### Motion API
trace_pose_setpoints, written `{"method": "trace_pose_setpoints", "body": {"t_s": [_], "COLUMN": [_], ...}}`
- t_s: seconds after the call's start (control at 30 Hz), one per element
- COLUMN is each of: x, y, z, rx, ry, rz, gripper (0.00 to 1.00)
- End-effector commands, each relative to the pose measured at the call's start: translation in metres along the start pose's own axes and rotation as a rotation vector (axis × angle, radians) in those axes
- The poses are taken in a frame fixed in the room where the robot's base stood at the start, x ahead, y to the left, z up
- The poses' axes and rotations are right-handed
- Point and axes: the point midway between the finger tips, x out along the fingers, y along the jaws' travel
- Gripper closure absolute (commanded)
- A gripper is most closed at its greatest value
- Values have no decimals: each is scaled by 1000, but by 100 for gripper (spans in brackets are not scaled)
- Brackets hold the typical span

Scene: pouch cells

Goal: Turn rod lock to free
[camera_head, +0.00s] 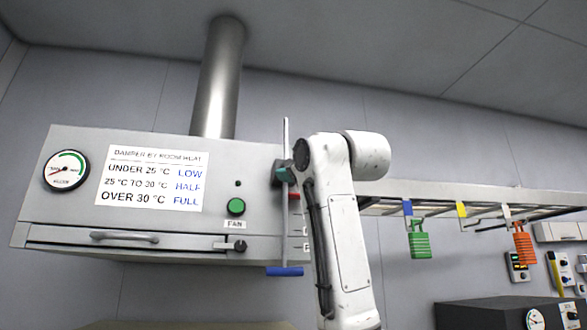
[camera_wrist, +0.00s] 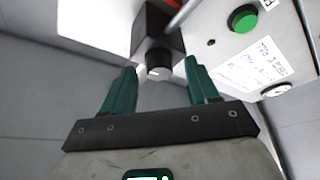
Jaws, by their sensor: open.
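The rod lock is a dark block with a round black knob (camera_wrist: 158,66) in the wrist view, and the knob has a pale mark on its face. A thin metal rod (camera_head: 286,140) stands upright at the hood's right end and has a blue handle (camera_head: 285,271) at its bottom. My gripper (camera_wrist: 161,70) is open, its two green fingers on either side of the knob's line. I cannot tell whether they touch it. In the head view my arm hides most of the gripper and lock; a green fingertip (camera_head: 284,175) shows by the rod.
The grey hood (camera_head: 75,215) carries a damper sign (camera_head: 153,178), a gauge (camera_head: 66,171) and a green fan button (camera_head: 236,207). A rail to the right holds a green padlock (camera_head: 420,241) and an orange padlock (camera_head: 525,244). A dark box (camera_head: 485,313) stands lower right.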

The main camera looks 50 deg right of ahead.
Motion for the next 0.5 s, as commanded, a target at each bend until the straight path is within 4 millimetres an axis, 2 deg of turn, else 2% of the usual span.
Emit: {"method": "trace_pose_setpoints", "body": {"t_s": [0.3, 0.5], "x": [-61, -89], "y": [-2, -2], "z": [2, 2], "rx": [0, 1], "ry": [3, 2], "rz": [4, 2], "gripper": [41, 41]}}
